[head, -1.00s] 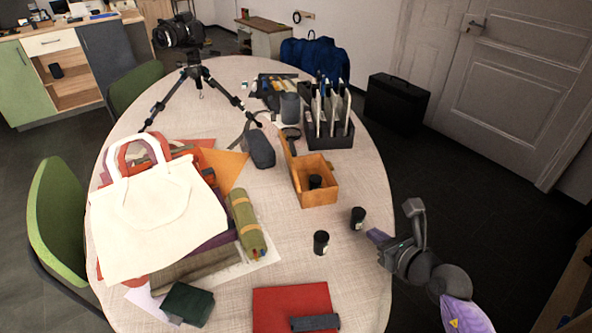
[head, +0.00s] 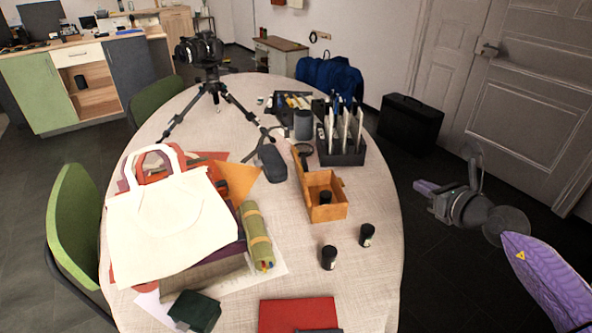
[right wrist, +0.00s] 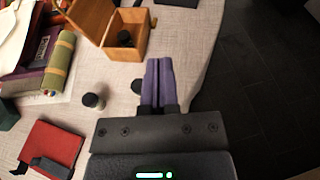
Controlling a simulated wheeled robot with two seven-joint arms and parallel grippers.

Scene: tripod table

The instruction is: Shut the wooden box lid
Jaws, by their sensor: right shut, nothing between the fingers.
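The wooden box (head: 328,210) stands on the right part of the round table, with a small black canister inside it. Its lid (head: 301,164) is open, standing up along the box's left side. The box (right wrist: 138,47) and its raised lid (right wrist: 92,17) also show at the top of the right wrist view. My right gripper (head: 420,186) is right of the box, past the table's right edge in the head view. Its purple fingers (right wrist: 158,68) are shut together with nothing between them, apart from the box. My left gripper is not in view.
Two black canisters (head: 367,235) (head: 329,258) stand in front of the box. A black file holder (head: 345,155) is close behind it. A grey case (head: 271,163) lies to its left, and a green roll (head: 257,236) and white bag (head: 172,225) are farther left.

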